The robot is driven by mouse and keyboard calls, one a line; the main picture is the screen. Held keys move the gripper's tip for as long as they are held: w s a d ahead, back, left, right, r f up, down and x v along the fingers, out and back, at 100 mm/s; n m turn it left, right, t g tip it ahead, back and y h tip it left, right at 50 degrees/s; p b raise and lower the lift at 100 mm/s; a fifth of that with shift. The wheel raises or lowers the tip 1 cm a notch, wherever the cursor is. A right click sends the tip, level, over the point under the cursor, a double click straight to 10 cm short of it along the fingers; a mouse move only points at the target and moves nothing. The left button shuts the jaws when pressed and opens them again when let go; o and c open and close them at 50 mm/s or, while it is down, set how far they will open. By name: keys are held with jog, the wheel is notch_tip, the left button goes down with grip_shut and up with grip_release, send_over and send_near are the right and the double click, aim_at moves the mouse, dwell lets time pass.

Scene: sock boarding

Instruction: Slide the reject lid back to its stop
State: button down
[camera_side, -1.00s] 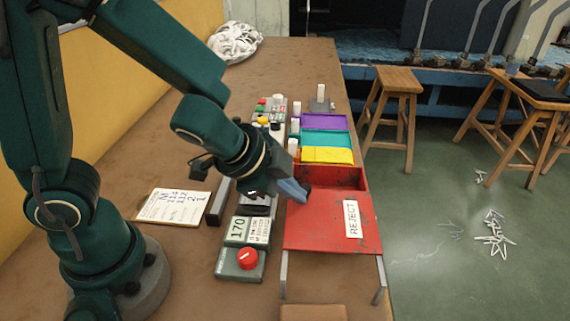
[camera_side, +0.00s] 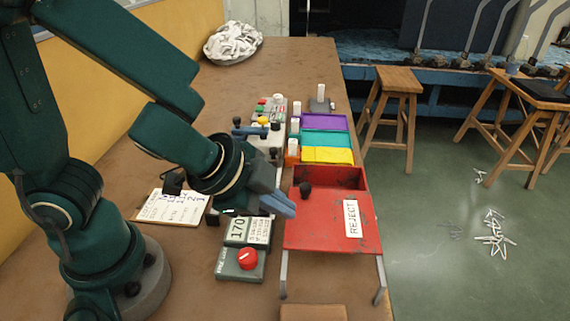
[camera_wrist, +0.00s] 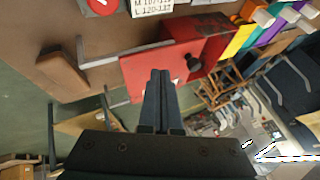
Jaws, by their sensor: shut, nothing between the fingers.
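The red reject lid (camera_side: 325,225) lies flat with its white REJECT label facing up. It leaves the far part of the red bin (camera_side: 335,178) uncovered. A black knob (camera_side: 305,189) stands near the lid's far left corner. My gripper (camera_side: 289,208) is shut and empty, its fingertips over the lid's left edge, on the near side of the knob and apart from it in the picture. In the wrist view, the fingertips (camera_wrist: 160,73) show over the red lid (camera_wrist: 138,76), with the knob (camera_wrist: 193,63) just to their right. Their height above the lid is unclear.
Two grey rails (camera_side: 284,275) extend from the bin towards the camera. Purple, teal and yellow bins (camera_side: 326,155) stand beyond the red one. A control box with a red knob (camera_side: 247,259) and a display reading 170 sits left. A clipboard (camera_side: 172,207) lies further left.

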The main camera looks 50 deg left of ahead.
jog(key=v, duration=0.8)
jog(key=c, duration=0.7)
grip_release()
jog(key=shift+s+a+r, duration=0.15)
jog(key=shift+s, duration=0.15)
jog(key=n+g, duration=0.4)
jog(key=g, duration=0.3)
send_over(306, 185)
notch_tip(306, 185, down, 3)
jog(key=shift+s+r+y, duration=0.1)
jog(key=shift+y, duration=0.3)
jog(key=shift+f, duration=2.4)
